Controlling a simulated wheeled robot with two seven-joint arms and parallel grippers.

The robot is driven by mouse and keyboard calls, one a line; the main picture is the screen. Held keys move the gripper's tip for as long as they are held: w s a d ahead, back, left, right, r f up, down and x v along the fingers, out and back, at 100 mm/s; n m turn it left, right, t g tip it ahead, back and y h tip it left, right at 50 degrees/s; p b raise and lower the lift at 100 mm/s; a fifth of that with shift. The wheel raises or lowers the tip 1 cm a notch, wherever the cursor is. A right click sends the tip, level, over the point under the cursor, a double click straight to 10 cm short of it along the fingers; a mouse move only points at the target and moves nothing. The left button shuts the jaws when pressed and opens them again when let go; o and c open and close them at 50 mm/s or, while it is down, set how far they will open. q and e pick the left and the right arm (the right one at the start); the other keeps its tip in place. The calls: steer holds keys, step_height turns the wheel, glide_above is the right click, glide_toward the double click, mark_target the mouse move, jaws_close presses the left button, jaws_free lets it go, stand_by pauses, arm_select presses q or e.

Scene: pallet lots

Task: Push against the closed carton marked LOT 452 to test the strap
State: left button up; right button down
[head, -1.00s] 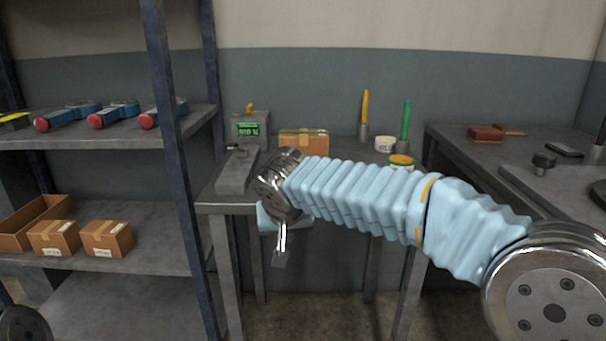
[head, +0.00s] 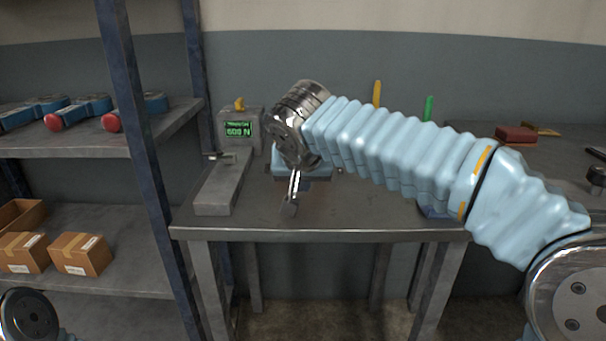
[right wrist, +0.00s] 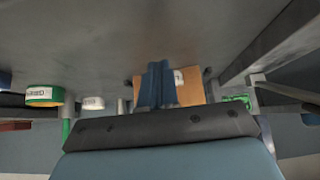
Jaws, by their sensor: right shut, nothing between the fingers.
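A brown carton (right wrist: 188,88) with a white label shows in the right wrist view, partly behind my fingers. Its label is too small to read, so I cannot tell whether it says LOT 452. In the head view my arm and gripper hide it. My left gripper is out of view.
A device with a green display (head: 240,130) and a grey block (head: 222,185) stand on the bench's left. Two small cartons (head: 80,254) sit on the left shelf.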

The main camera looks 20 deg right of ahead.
steer(key=w+p, duration=0.1)
steer(key=w, duration=0.1)
steer(key=w+d+p, duration=0.1)
steer(key=w, duration=0.1)
steer(key=w+p, duration=0.2)
steer(key=shift+d+r, duration=0.3)
steer(key=shift+d, duration=0.1)
steer(key=shift+w+d+f, duration=0.2)
steer(key=shift+w+f, duration=0.05)
steer(key=shift+w, duration=0.45)
steer(key=shift+w+p, duration=0.2)
steer(key=shift+p, duration=0.1)
steer(key=shift+s+f+b, duration=0.1)
steer(key=shift+s+b, duration=0.1)
steer(key=shift+b, duration=0.1)
steer(key=shift+s+a+b, duration=0.2)
steer(key=shift+s+b, duration=0.25)
steer(key=shift+s, duration=0.15)
steer(key=shift+s+a+b, duration=0.15)
steer(key=shift+s+b, duration=0.3)
steer(key=shift+s, duration=0.1)
steer(key=shift+s+a+b, duration=0.3)
steer(key=shift+s+b, duration=0.3)
steer(key=shift+s, duration=0.35)
steer(key=shift+s+a+b, duration=0.25)
steer(key=shift+s+b, duration=0.3)
steer(key=shift+s, duration=0.35)
steer(key=shift+s+a+b, duration=0.2)
steer(key=shift+s+b, duration=0.1)
steer(key=shift+s, duration=0.35)
